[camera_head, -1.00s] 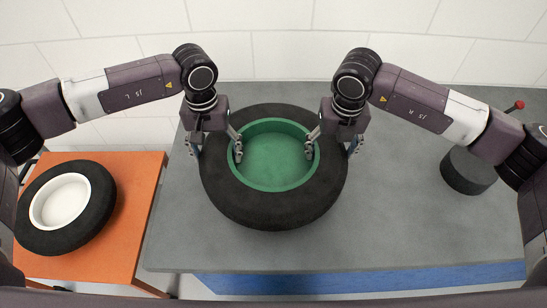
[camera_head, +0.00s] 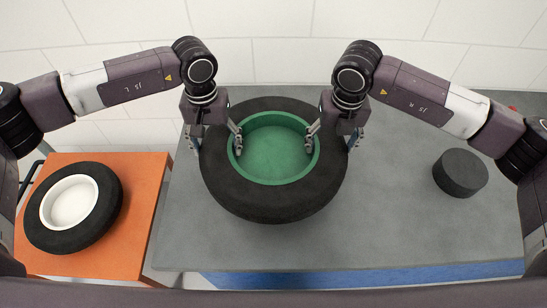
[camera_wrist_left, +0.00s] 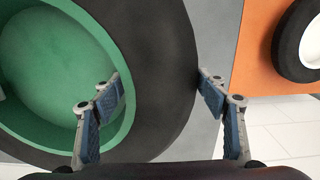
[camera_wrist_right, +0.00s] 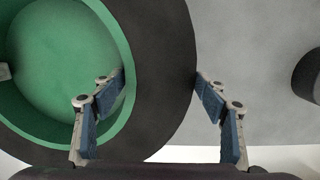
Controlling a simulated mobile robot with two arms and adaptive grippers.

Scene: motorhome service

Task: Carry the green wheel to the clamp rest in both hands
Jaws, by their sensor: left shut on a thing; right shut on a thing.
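The green wheel (camera_head: 272,205), a black tyre around a green dished rim, is in the middle of the head view over the grey worktop. My left gripper (camera_head: 215,148) is shut on the left side of its tyre, one finger inside the rim and one outside. My right gripper (camera_head: 331,148) holds the right side in the same way. The wheel lies about level and appears raised with my arms; the gap beneath it is hidden. The wrist views show the tyre wall between the left fingers (camera_wrist_left: 158,88) and right fingers (camera_wrist_right: 160,88). I cannot make out the clamp rest for certain.
A second wheel with a white rim (camera_head: 70,202) lies on an orange table (camera_head: 140,190) at the left. A dark round block (camera_head: 460,173) stands at the right on the grey worktop (camera_head: 400,220). A red knob (camera_head: 512,108) shows partly behind my right arm. The worktop between wheel and block is clear.

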